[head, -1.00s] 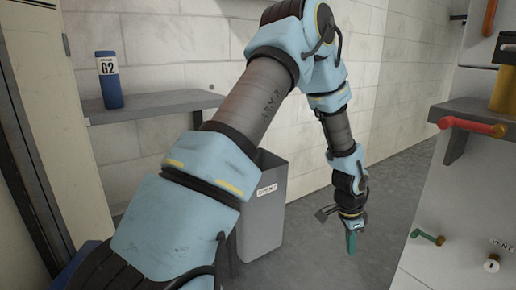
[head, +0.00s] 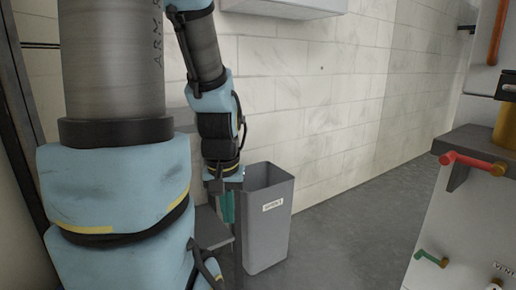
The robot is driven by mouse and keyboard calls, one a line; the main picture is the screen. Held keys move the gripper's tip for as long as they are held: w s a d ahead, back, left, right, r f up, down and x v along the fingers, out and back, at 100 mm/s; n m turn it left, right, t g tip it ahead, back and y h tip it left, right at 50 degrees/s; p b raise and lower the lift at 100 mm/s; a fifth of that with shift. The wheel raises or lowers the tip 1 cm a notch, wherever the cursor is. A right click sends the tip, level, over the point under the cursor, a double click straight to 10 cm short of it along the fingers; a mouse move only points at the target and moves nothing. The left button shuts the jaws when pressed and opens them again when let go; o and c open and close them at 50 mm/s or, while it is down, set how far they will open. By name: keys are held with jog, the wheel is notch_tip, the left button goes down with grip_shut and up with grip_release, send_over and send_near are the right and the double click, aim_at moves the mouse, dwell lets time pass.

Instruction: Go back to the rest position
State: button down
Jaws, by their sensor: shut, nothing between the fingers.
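My arm fills the left of the head view, with its upper part cut off by the top edge. My gripper (head: 227,207) hangs pointing down at the end of the arm, left of the grey bin in the picture. Its teal fingers are together and hold nothing. The lower part of the arm stands in front of the wall.
A grey bin (head: 264,231) with a white label stands on the floor by the tiled wall. A shelf (head: 213,230) shows behind my gripper. At right, a white panel carries a red handle (head: 473,162) and a green handle (head: 431,258). The floor between is clear.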

notch_tip(320, 180, up, 34)
jog(key=p, duration=3.3)
jog(key=shift+r, duration=0.25)
